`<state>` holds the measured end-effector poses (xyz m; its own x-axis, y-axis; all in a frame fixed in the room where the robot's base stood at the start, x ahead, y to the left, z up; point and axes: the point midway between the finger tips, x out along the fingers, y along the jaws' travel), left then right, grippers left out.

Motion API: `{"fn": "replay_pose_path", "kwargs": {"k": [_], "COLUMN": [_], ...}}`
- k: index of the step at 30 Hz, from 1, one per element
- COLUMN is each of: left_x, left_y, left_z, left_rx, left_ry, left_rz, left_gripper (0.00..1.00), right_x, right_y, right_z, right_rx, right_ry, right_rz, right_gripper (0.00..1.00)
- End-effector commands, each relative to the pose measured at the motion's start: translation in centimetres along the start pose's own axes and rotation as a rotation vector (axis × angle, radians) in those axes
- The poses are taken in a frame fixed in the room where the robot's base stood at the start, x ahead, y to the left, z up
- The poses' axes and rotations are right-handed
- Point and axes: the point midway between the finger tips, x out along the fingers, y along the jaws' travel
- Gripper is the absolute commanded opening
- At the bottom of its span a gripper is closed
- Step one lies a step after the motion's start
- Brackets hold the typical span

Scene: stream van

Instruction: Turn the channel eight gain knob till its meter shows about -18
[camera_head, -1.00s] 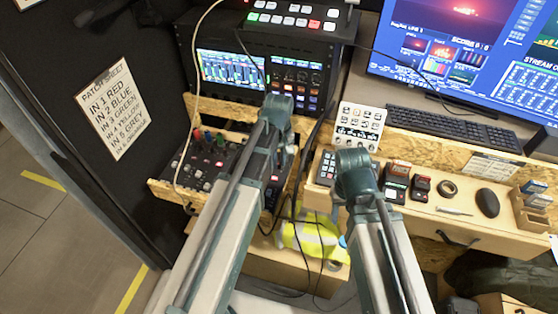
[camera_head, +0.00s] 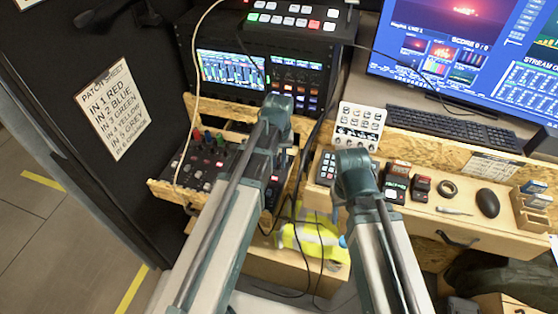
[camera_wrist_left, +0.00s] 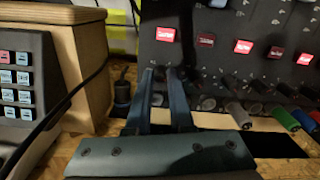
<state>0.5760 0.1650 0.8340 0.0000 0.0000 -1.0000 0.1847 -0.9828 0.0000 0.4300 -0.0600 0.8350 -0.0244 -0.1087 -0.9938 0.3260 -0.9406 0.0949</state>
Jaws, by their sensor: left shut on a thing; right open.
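The mixer (camera_head: 200,165) sits in a wooden tray at the left and also fills the top of the left wrist view (camera_wrist_left: 215,60). I cannot read a channel number there. The level-meter screen (camera_head: 230,70) shows green bars, too small to read. My right gripper (camera_head: 355,165) is over the desk, open, its jaws hidden by the wrist.
A loose cable (camera_head: 197,80) hangs across the mixer. A keypad (camera_wrist_left: 18,80) stands beside the mixer past a wooden wall (camera_wrist_left: 85,55).

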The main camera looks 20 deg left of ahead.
Motion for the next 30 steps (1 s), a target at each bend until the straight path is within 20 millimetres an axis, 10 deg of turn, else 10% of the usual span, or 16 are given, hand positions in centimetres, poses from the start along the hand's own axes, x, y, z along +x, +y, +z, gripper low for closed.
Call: {"fn": "replay_pose_path", "kwargs": {"k": [30], "left_x": [0.01], "left_y": [0.05], "left_z": [0.03], "left_rx": [0.773], "left_ry": [0.0], "left_rz": [0.0], "left_gripper": [0.0], "right_x": [0.01], "right_y": [0.0], "right_z": [0.0], "right_rx": [0.0], "right_ry": [0.0], "right_rz": [0.0], "right_gripper": [0.49]}}
